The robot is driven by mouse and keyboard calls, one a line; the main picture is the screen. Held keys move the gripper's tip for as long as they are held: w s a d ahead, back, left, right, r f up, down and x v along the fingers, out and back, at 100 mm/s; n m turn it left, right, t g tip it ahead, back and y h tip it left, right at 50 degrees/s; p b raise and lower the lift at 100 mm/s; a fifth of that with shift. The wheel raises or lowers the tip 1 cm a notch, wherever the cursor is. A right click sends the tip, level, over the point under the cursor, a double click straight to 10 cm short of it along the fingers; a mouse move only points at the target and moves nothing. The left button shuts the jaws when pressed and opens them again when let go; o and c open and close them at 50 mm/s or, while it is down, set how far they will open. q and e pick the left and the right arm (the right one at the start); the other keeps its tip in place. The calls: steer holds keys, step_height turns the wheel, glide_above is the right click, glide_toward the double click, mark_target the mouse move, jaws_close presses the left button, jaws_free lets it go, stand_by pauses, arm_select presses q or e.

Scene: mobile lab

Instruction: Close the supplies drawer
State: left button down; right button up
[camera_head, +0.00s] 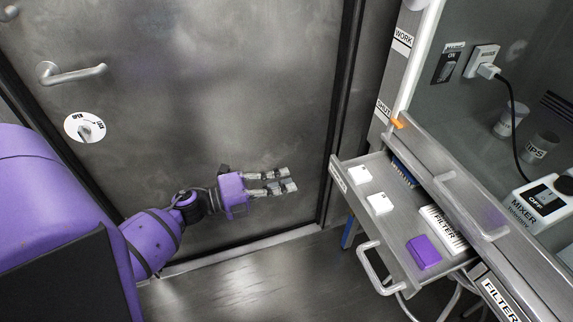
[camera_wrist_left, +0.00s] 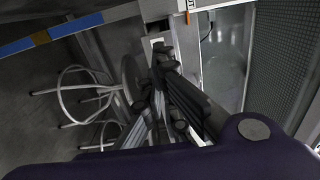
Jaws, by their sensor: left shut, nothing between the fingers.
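The supplies drawer (camera_head: 398,232) is pulled out from under the bench at the right of the head view. My right gripper is not in view.
A metal door (camera_head: 200,100) with a lever handle fills the back left. On the bench at right stand a mixer (camera_head: 543,200) with a black cord and a TIPS container (camera_head: 539,148). A stool (camera_wrist_left: 80,95) shows in the left wrist view. Floor left of the drawer is clear.

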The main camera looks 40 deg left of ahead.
mark_target(375, 162)
arm_select(q)
steer(key=p+x, duration=0.1)
steer(key=x, duration=1)
steer(key=shift+w, duration=0.1)
steer(key=b+x, duration=0.3)
steer(key=x, duration=1.2)
steer(key=shift+w+d+f, duration=0.15)
steer(key=shift+w+d, duration=0.35)
steer(key=shift+w, duration=0.15)
steer(key=shift+w+d+r, duration=0.1)
steer(key=shift+w+r, duration=0.05)
steer(key=shift+r, duration=0.05)
